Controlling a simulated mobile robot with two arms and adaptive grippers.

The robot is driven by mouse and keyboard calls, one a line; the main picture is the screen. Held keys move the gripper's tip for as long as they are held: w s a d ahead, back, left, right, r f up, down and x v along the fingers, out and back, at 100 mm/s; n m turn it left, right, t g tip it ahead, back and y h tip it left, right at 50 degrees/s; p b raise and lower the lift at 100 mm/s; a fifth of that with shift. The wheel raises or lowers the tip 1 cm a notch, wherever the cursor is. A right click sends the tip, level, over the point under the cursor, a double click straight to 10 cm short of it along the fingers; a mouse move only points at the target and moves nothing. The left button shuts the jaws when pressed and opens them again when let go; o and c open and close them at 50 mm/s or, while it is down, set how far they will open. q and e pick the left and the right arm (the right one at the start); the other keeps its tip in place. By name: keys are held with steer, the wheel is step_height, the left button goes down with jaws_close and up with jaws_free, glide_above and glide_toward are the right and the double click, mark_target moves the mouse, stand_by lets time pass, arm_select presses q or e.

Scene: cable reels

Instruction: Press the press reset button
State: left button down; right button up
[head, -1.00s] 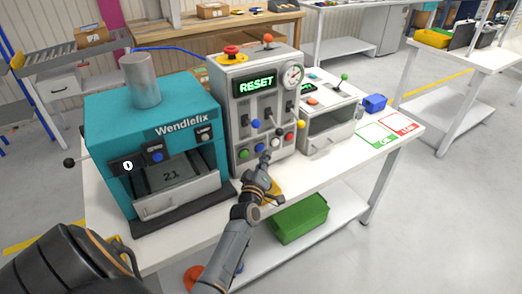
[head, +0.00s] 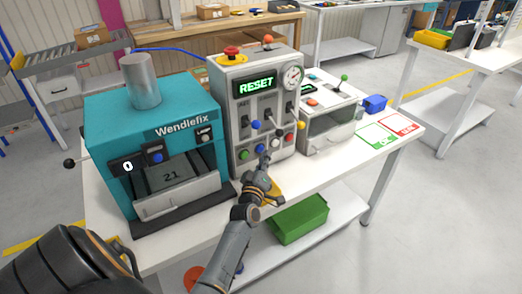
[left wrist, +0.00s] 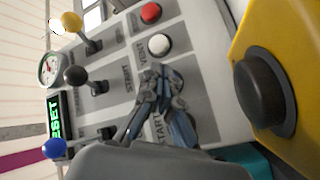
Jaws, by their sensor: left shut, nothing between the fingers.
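The grey control cabinet (head: 266,100) stands on the white bench with a green display (head: 255,85) reading RESET. Along its lower front run a green button (head: 243,154), a blue button (head: 260,149), a white button (head: 276,142) and a red button (head: 289,136). My left gripper (head: 263,161) is shut and empty, its tips close in front of the panel just below the blue button. In the left wrist view the shut fingers (left wrist: 156,88) lie beside the white button (left wrist: 159,45) and cover part of the row. I cannot tell whether they touch a button. My right gripper is out of view.
The teal Wendlefix press (head: 150,120) stands left of the cabinet, its tray marked 21. Levers with coloured knobs, one yellow (head: 301,124), stick out above the buttons. A grey-white machine (head: 330,125) stands to the right. A green bin (head: 300,218) sits on the lower shelf.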

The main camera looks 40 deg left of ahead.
arm_select(q)
steer(key=shift+a, duration=0.15)
steer(key=shift+w+a, duration=0.15)
steer(key=shift+a, duration=0.1)
stand_by(0.4)
steer(key=shift+w+a, duration=0.15)
steer(key=shift+a, duration=0.25)
stand_by(0.5)
steer(key=shift+d+r, duration=0.1)
steer(key=shift+s+d, duration=0.3)
steer(key=shift+d, duration=0.35)
steer(key=shift+p, duration=0.3)
